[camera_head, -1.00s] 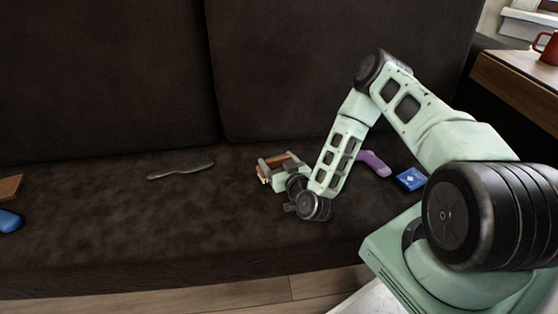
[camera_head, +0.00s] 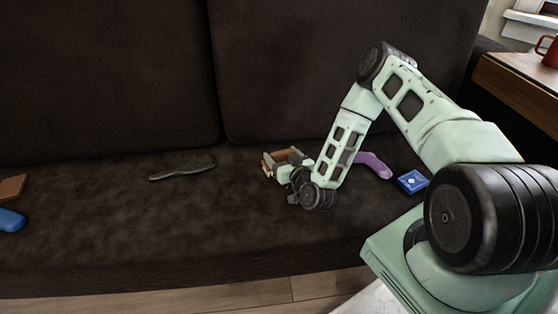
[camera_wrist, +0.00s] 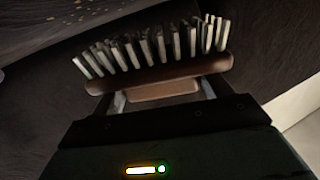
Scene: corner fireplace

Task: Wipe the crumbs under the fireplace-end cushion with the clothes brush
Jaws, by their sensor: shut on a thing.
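The clothes brush, with a brown wooden back (camera_wrist: 160,74) and pale bristle tufts, is held across the jaws of my gripper (camera_wrist: 158,95) in the wrist view. My gripper is shut on its wooden body. In the head view the brush (camera_head: 268,166) shows as a small brown piece at my gripper (camera_head: 285,160), low over the dark brown sofa seat (camera_head: 110,225). I cannot tell whether the bristles touch the fabric. A few small pale specks, perhaps crumbs (camera_wrist: 84,4), show at the wrist view's top left. Two back cushions (camera_head: 100,80) (camera_head: 340,60) stand upright; no fireplace is visible.
A dark flat elongated object (camera_head: 183,170) lies left of my gripper. A purple curved object (camera_head: 374,165) and a blue box (camera_head: 411,181) lie to its right. A brown piece (camera_head: 12,187) and a blue object (camera_head: 10,220) lie far left. A red mug (camera_head: 551,50) stands on a wooden surface (camera_head: 525,82).

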